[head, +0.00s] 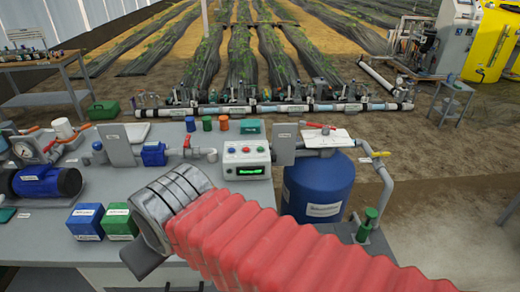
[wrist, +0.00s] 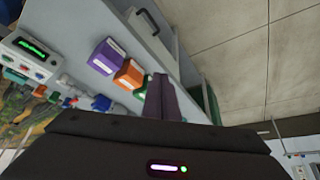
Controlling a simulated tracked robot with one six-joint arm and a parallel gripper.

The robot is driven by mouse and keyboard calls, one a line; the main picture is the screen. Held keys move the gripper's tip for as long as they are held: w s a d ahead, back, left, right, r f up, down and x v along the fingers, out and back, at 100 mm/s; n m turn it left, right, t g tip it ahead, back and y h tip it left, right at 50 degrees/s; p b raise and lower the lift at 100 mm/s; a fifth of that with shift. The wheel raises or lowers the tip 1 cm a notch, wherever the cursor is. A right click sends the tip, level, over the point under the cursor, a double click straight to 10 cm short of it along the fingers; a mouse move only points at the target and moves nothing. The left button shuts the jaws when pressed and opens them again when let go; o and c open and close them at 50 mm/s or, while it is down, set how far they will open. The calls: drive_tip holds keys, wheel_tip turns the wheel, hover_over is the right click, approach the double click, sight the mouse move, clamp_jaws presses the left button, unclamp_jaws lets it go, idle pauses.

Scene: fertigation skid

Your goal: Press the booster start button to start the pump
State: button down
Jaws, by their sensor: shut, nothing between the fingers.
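A pale control box (head: 247,172) with a lit green display stands on the bench, in the middle of the head view. A row of small round buttons (head: 246,149), red and green among them, sits on its top face. Their labels are too small to read, so I cannot tell which is the booster start. The box also shows tilted at the upper left of the wrist view (wrist: 30,54). My gripper (wrist: 166,82) is shut and empty in the wrist view, apart from the box and pointing towards the coloured boxes.
A purple box (wrist: 107,56) and an orange box (wrist: 129,75) lie near my fingertips. Blue (head: 86,222) and green (head: 117,223) boxes stand at the left of the bench. A blue tank (head: 318,188) stands right of the control box. Pipes and valves line the bench's back.

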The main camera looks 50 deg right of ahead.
drive_tip(key=w+d+r+m+t, duration=0.1)
drive_tip(key=w+d+r+m, duration=0.15)
drive_tip(key=w+d, duration=0.85)
drive_tip(key=w+d+r+m, duration=0.1)
drive_tip(key=w+d+m, duration=0.2)
drive_tip(key=w+d, duration=0.75)
drive_tip(key=m+t+h, duration=0.2)
drive_tip(key=m, duration=0.4)
hover_over(263, 150)
wheel_tip(263, 150, down, 10)
drive_tip(key=shift+r, duration=0.2)
drive_tip(key=shift+a+f, duration=0.1)
drive_tip(key=shift+f, duration=4.3)
